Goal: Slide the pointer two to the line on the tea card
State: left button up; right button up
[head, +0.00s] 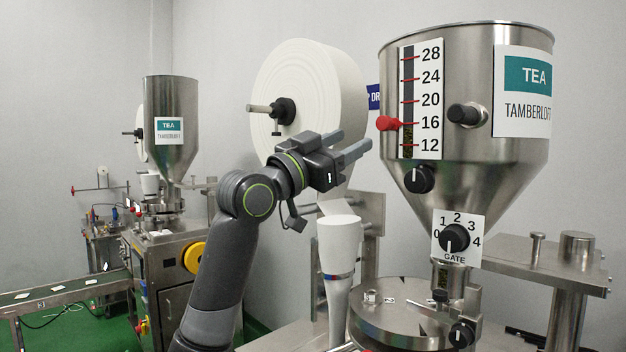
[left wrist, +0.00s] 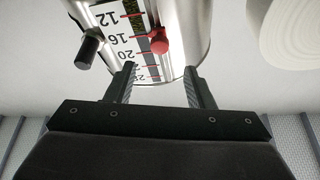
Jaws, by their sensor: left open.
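The near steel hopper (head: 470,125) carries a white scale (head: 430,100) marked 12 to 28. A red pointer (head: 388,123) sits at the scale's left edge, level with 16. In the left wrist view the scale appears upside down, with the red pointer (left wrist: 158,42) beyond and between the open fingers. My right gripper is not seen.
A black side knob (head: 466,114) and a lower knob (head: 419,179) stick out from the hopper. A GATE dial (head: 455,238) sits below. A large white paper roll (head: 310,95) hangs behind my gripper. A white forming tube (head: 339,250) stands below it.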

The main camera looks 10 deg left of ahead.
pick_arm(q)
jog(key=b+v, duration=0.2)
jog(key=v, duration=0.5)
jog(key=shift+s, duration=0.15)
